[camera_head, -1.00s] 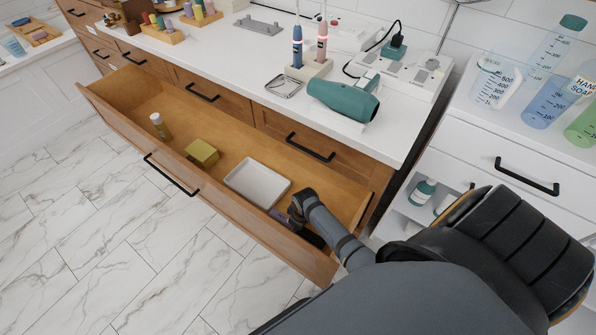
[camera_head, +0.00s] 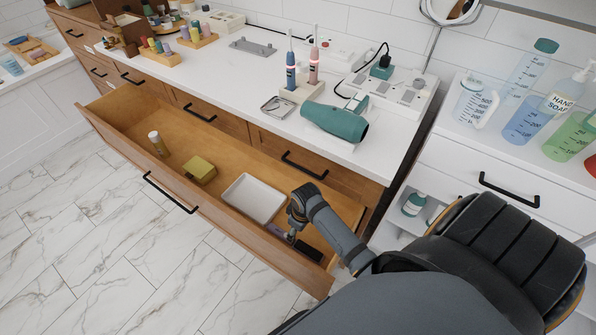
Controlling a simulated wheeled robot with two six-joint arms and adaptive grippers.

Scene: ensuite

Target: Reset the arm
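My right arm comes in from the bottom right, over the right end of the open wooden drawer (camera_head: 110,131). My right gripper (camera_head: 291,236) points down beside the light grey tray (camera_head: 253,198), at the drawer's front right. Its fingers are small and partly hidden, so I cannot tell whether they are open or shut. A small purple item (camera_head: 278,230) lies close to the fingertips; I cannot tell whether they touch. A dark item (camera_head: 308,250) lies in the drawer's right corner, partly behind the gripper. My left gripper is out of view.
The drawer also holds an olive box (camera_head: 200,169) and a small bottle (camera_head: 158,144). A teal hair dryer (camera_head: 335,122) lies on the white counter (camera_head: 235,74) above. Bottles, including a blue one (camera_head: 526,122), stand on the white cabinet at right. The floor at left is clear.

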